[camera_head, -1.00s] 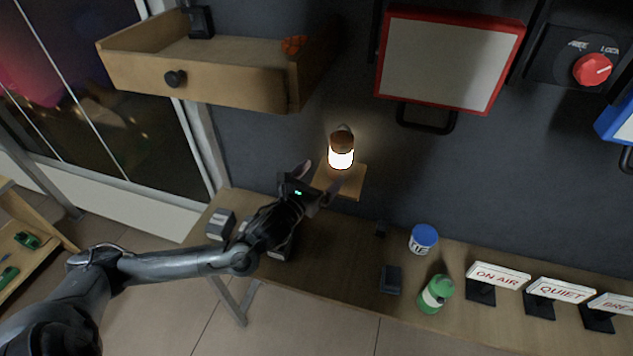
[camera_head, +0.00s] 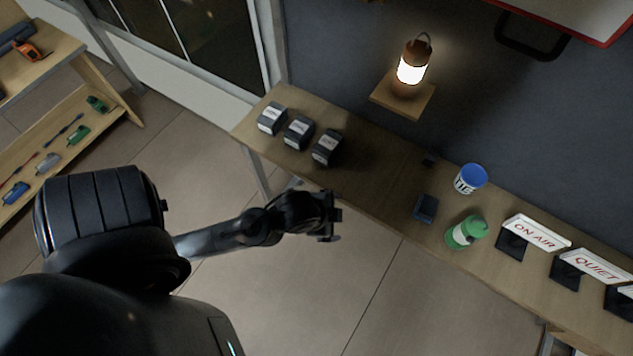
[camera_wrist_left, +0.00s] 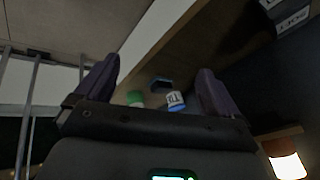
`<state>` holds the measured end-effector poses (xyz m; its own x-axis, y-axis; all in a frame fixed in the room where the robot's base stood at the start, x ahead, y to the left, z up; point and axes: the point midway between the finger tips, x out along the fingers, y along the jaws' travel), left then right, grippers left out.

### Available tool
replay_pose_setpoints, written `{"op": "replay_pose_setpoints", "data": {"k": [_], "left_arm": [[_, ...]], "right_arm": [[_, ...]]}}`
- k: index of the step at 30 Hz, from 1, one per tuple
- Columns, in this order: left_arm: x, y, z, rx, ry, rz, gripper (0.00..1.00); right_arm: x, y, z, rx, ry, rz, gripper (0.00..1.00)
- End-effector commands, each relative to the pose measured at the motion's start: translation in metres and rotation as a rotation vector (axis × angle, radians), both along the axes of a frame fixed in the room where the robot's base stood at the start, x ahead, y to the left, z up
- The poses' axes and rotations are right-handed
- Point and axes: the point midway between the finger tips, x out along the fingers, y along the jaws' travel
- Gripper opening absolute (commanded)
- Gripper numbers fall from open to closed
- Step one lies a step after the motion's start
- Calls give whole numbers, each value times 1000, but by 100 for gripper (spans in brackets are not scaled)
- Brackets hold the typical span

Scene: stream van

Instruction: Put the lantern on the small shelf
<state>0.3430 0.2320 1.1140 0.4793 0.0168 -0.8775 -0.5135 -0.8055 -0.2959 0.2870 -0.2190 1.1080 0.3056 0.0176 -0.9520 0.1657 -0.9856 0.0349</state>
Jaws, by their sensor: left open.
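The lit lantern (camera_head: 414,62), with a brown top and wire handle, stands upright on the small wooden shelf (camera_head: 421,104) on the dark wall. My left gripper (camera_head: 334,216) is well apart from it, low and in front of the bench edge in the head view. In the left wrist view, the gripper's two fingers (camera_wrist_left: 156,92) are spread with nothing between them close by. The glowing lantern (camera_wrist_left: 287,164) also shows there at the lower right corner, beside the shelf's edge. My right gripper is in neither view.
The bench (camera_head: 375,178) holds several dark boxes (camera_head: 298,131), a blue-lidded tin (camera_head: 470,179), a green bottle (camera_head: 465,232), a dark blue block (camera_head: 425,208) and an ON AIR sign (camera_head: 535,232). A rack (camera_head: 80,70) stands at left. Floor in front is clear.

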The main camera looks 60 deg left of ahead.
Motion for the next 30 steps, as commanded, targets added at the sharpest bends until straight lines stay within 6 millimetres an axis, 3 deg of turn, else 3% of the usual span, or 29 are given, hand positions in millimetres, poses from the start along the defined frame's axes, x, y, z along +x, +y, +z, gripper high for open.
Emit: {"op": "replay_pose_setpoints", "data": {"k": [3, 9, 23, 30], "left_arm": [[-29, -9, -4, -120, 93, 197, 96], [-53, -13, -6, -204, 175, 384, 96], [-56, -14, -2, -217, 187, 416, 96], [-56, -14, 37, -217, 187, 415, 96]], "right_arm": [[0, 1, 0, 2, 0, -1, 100], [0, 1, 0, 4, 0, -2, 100], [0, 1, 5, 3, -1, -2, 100], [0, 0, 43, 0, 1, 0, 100]]}}
